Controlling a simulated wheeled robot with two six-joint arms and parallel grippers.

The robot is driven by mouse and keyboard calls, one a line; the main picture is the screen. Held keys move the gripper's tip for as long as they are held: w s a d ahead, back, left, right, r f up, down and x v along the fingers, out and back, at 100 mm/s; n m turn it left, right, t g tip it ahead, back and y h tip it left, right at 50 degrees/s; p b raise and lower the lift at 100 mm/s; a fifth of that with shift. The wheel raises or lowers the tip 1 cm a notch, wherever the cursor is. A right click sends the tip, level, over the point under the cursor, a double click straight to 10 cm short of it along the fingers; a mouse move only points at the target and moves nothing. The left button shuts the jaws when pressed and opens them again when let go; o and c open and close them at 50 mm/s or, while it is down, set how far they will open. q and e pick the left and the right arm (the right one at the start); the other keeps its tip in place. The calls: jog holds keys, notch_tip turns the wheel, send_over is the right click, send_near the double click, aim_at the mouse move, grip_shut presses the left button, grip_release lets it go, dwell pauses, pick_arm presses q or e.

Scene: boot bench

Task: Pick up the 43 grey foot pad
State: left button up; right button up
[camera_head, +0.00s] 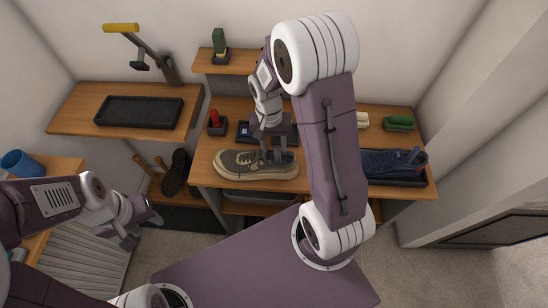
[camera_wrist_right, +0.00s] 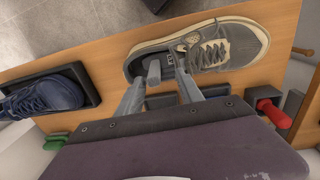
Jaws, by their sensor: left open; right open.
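I cannot pick out the 43 grey foot pad for certain. A small dark piece with a pale mark (camera_wrist_right: 171,57) shows at the heel opening of the grey shoe in the right wrist view; I cannot read the mark. The grey shoe (camera_head: 240,166) with a cream sole lies on the middle bench, and also shows in the right wrist view (camera_wrist_right: 232,45). My right gripper (camera_head: 271,157) is open, its fingers reaching down at the shoe's heel opening (camera_wrist_right: 168,69). Contact cannot be told. My left gripper (camera_head: 143,230) is open and empty, low at the left, away from the bench.
Behind the shoe are a dark holder with a blue label (camera_head: 244,131) and a red item in a holder (camera_head: 215,118). A blue shoe in a black tray (camera_head: 413,181) stands at the right. A green brush (camera_head: 398,120) lies behind it. An empty black tray (camera_head: 138,112) is on the left shelf.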

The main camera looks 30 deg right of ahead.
aim_at(278, 153)
jog(key=f, duration=0.1)
jog(key=d+f, duration=0.1)
jog(key=f, duration=0.2)
jog(key=shift+s+d+f+p, duration=0.15)
jog(key=shift+s+f+p, duration=0.15)
jog(key=shift+s+f, duration=0.1)
jog(key=shift+w+a, duration=0.15)
jog(key=shift+a, duration=0.05)
jog(key=shift+r, duration=0.1)
grip_shut()
jog(key=shift+d, duration=0.1)
notch_tip(278, 153, up, 10)
jog(key=shift+r, duration=0.1)
